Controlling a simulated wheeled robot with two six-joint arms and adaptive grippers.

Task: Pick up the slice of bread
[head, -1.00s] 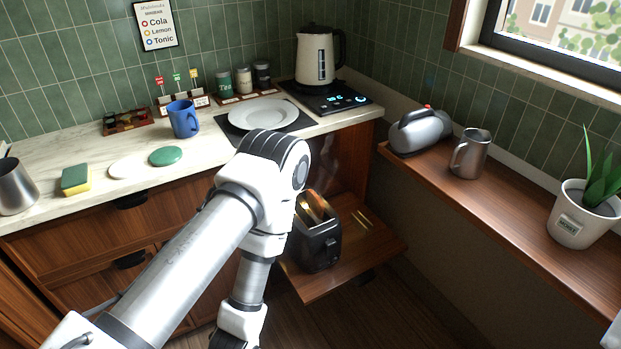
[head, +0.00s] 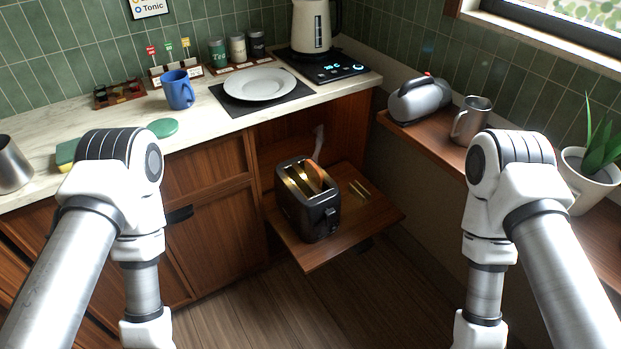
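A slice of bread (head: 316,176) sticks up out of one slot of the black toaster (head: 309,212). The toaster stands on a low pull-out wooden shelf (head: 290,248) below the counter, and its slots glow orange. The lower part of the slice is hidden inside the slot. My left arm is at the left and my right arm at the right of the head view, both with their forearms pointing down. Both grippers are below the bottom edge of the picture. Neither arm is near the bread.
A white plate (head: 260,84) lies on a dark mat on the counter, with a blue mug (head: 178,90) to its left. A kettle (head: 311,27) stands behind. A metal pitcher (head: 470,121), a grey appliance (head: 419,99) and a potted plant (head: 590,180) occupy the right ledge.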

